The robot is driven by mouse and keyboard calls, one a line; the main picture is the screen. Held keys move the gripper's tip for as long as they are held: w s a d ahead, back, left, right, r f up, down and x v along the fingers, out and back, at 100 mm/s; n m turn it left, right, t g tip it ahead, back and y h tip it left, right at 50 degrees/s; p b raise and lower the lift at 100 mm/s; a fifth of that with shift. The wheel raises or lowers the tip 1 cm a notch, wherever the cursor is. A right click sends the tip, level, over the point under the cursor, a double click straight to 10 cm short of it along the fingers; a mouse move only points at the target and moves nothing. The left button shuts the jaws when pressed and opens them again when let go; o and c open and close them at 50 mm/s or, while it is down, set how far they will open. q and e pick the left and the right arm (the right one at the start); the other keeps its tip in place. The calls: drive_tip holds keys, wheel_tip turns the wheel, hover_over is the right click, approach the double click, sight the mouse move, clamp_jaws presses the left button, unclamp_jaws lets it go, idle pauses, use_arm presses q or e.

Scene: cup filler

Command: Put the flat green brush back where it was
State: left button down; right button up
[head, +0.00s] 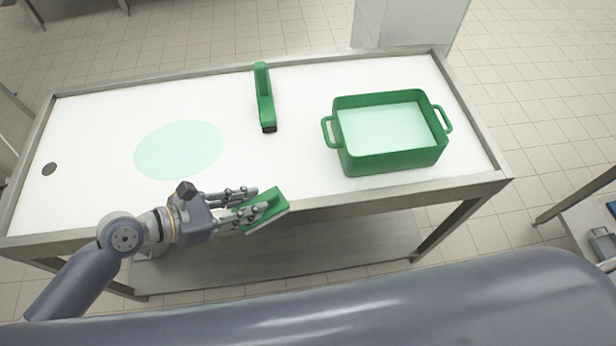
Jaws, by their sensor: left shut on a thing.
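In the head view, a flat green brush (271,205) with a pale edge is between the fingers of my left gripper (262,203). The gripper is shut on it at the table's front edge, near the middle. The fingers cover part of the brush. I cannot tell whether the brush touches the table. My right gripper is not in view.
A white table (90,125) has a raised grey rim. A pale green round patch (179,150) is on its left half. A green two-handled tub (390,161) with pale green contents is at right.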

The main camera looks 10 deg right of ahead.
use_arm(q)
drive_tip(key=shift+s+d, duration=0.25)
drive_tip(key=shift+d, duration=0.15)
drive_tip(key=shift+w+d, duration=0.2)
drive_tip(key=shift+w, duration=0.1)
drive_tip(key=w+d+f, duration=0.1)
drive_tip(key=w, duration=0.3)
drive_tip(key=w+d+f+p, duration=0.1)
drive_tip(key=w+d+f, duration=0.1)
drive_tip(key=w, duration=0.3)
drive_tip(key=w+d+f, duration=0.2)
drive_tip(key=w, duration=0.3)
drive_tip(key=shift+p, duration=0.35)
drive_tip(key=shift+w, duration=0.1)
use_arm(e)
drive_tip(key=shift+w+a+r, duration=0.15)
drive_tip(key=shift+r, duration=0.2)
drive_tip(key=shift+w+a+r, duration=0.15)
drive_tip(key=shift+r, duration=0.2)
use_arm(q)
drive_tip(key=shift+f, duration=0.2)
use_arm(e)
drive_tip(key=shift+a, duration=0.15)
use_arm(q)
drive_tip(key=c, duration=1.4)
unclamp_jaws()
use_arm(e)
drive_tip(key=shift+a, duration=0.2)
use_arm(q)
drive_tip(key=shift+o, duration=0.2)
